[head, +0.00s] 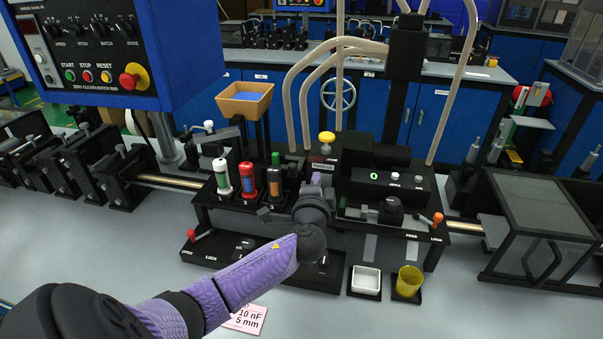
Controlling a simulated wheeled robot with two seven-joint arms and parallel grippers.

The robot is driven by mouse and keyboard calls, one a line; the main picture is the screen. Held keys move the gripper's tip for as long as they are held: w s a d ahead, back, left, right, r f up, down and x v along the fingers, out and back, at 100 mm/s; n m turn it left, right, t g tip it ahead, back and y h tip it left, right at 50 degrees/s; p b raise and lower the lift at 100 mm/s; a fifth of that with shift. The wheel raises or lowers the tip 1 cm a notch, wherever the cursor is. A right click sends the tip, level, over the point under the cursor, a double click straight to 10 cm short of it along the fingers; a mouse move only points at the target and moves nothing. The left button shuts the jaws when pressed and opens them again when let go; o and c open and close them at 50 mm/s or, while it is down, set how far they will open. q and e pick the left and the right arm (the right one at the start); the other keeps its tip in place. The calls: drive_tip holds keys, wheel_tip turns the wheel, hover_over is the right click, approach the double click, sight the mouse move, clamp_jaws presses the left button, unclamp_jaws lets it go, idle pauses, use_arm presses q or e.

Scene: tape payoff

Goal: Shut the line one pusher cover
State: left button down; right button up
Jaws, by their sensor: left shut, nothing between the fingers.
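My left arm, with a purple sleeve, reaches in from the lower left to the middle of the black machine. My left gripper (317,182) is shut and empty at the machine's middle, partly hidden by its own wrist. Left of it, a black rack (235,198) holds a green-and-white tube (222,177), a red-and-blue tube (248,180) and a dark slot with an orange part (274,182), with numbers below them. I cannot tell which part is the line one pusher cover, nor whether it is open; my wrist hides part of this area. My right gripper is not in view.
A low black plate with a red lever (201,235) lies in front of the rack. An orange lever (437,219) stands at the right. A white cup (366,281) and a yellow cup (409,281) stand in front. A control box (115,50) overhangs the upper left.

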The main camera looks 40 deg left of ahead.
sight(292, 164)
use_arm(q)
drive_tip(key=x, duration=0.3)
drive_tip(key=shift+w+a+f+b, duration=0.1)
drive_tip(key=shift+a+b, duration=0.2)
drive_tip(key=shift+b, duration=0.1)
drive_tip(key=shift+s+a+f, duration=0.1)
drive_tip(key=shift+s+a, duration=0.15)
drive_tip(key=shift+a, duration=0.35)
drive_tip(key=shift+s+a+f, duration=0.1)
drive_tip(key=shift+s+a, duration=0.2)
drive_tip(key=shift+a, duration=0.3)
drive_tip(key=shift+s+a, duration=0.2)
drive_tip(key=shift+a, duration=0.2)
drive_tip(key=shift+s+a+f, duration=0.1)
drive_tip(key=shift+s+a, duration=0.05)
drive_tip(key=shift+a, duration=0.2)
drive_tip(key=shift+s+a, duration=0.5)
drive_tip(key=shift+a, duration=0.35)
drive_tip(key=shift+w+d, duration=0.1)
